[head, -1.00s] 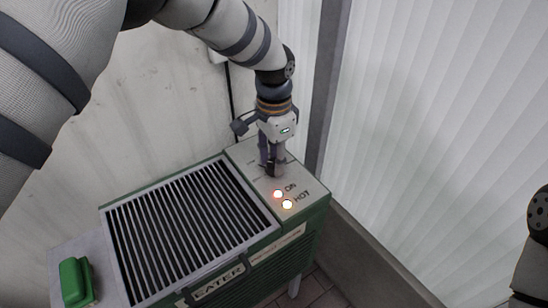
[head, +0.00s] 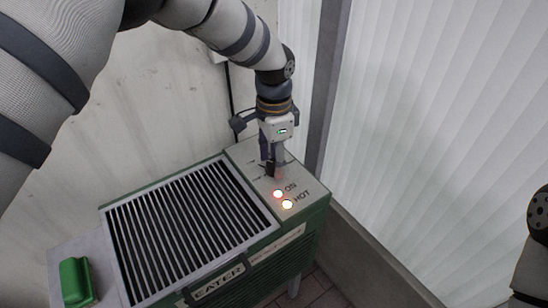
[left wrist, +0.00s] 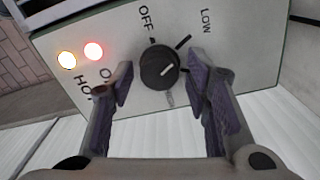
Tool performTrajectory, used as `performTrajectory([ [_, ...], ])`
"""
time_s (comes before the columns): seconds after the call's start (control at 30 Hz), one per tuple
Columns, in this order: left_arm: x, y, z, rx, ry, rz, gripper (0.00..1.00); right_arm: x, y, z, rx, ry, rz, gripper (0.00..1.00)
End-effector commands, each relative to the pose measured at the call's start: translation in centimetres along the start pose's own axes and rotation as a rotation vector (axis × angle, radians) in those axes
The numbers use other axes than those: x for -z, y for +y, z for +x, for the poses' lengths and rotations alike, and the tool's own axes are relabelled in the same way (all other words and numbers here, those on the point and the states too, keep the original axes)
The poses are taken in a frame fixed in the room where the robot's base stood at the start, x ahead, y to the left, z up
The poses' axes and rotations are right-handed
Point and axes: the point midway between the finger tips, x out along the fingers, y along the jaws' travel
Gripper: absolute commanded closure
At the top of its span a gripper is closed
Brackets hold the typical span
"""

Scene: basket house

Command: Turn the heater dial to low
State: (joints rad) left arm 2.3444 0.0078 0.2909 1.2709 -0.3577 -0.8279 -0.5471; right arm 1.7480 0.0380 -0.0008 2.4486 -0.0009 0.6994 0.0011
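The heater (head: 318,222) is a green box with a grey top panel. Its black round dial (left wrist: 158,67) shows in the left wrist view, among the labels OFF, LOW and a third one partly hidden. The dial has a small white mark; I cannot tell which label it points to. My left gripper (head: 270,172) points down over the panel in the head view and hides most of the dial. In the left wrist view, the left gripper (left wrist: 162,85) is open, with a finger on each side of the dial and small gaps visible. My right gripper is out of view.
Two lights (head: 282,199) glow beside the ON and HOT labels. A dark slatted grille (head: 185,230) covers much of the heater's top. A green block (head: 75,282) sits on its left end. A wall stands behind, and a white ribbed panel (head: 440,130) is at the right.

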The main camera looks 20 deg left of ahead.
Motion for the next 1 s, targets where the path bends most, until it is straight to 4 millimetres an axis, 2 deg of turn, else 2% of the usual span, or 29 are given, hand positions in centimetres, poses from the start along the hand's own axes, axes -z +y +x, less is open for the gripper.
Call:
performTrajectory([
  [0.23,0.0,0.0,0.0,-0.001,-0.001,0.0,0.51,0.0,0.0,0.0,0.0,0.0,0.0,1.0],
  [0.33,0.0,0.0,-0.7,0.001,0.001,0.0,0.51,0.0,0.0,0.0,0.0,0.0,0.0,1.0],
  [0.7,0.0,0.0,-9.8,0.002,0.002,0.0,0.51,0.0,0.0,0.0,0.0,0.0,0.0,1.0],
  [0.83,0.0,0.0,-11.5,0.0,0.001,-0.001,0.51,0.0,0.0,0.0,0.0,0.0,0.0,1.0],
  [1.0,0.0,0.0,-12.1,-0.001,0.0,-0.001,0.51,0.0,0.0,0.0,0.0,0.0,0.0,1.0],
])
